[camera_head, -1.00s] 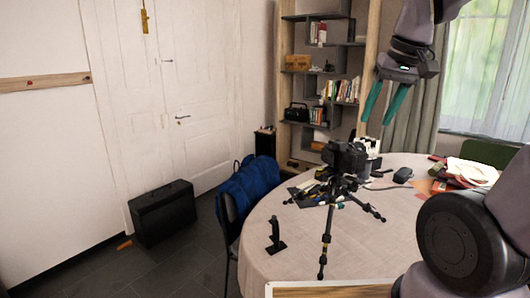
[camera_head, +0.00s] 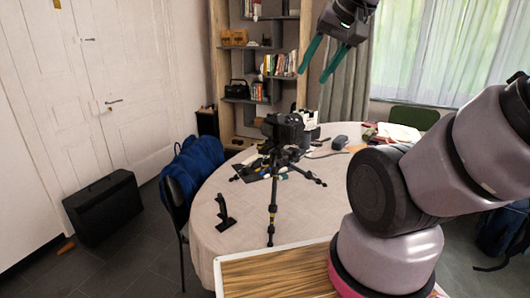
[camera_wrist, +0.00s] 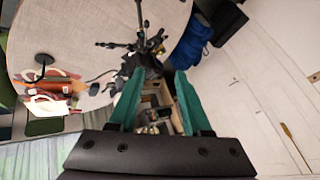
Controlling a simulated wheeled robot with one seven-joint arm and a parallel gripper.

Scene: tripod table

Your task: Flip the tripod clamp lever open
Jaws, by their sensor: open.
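A black tripod (camera_head: 272,195) stands with spread legs on the round table and carries a black camera (camera_head: 283,127) on top. In the wrist view the tripod (camera_wrist: 140,40) is ahead of my fingers, near the top of the picture. The clamp lever is too small to make out in either view. My gripper (camera_head: 314,75) has two teal fingers pointing down, apart and empty, above and slightly right of the camera in the head view. It also shows from behind in the wrist view (camera_wrist: 158,74). No contact with the tripod is visible.
The round table (camera_head: 215,245) also holds a small black stand (camera_head: 223,214), a dark mouse-like object (camera_head: 340,142) and papers. A blue bag (camera_head: 193,165) hangs on a chair at its left. A shelf (camera_head: 262,48) stands behind. A black case (camera_head: 104,208) is on the floor.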

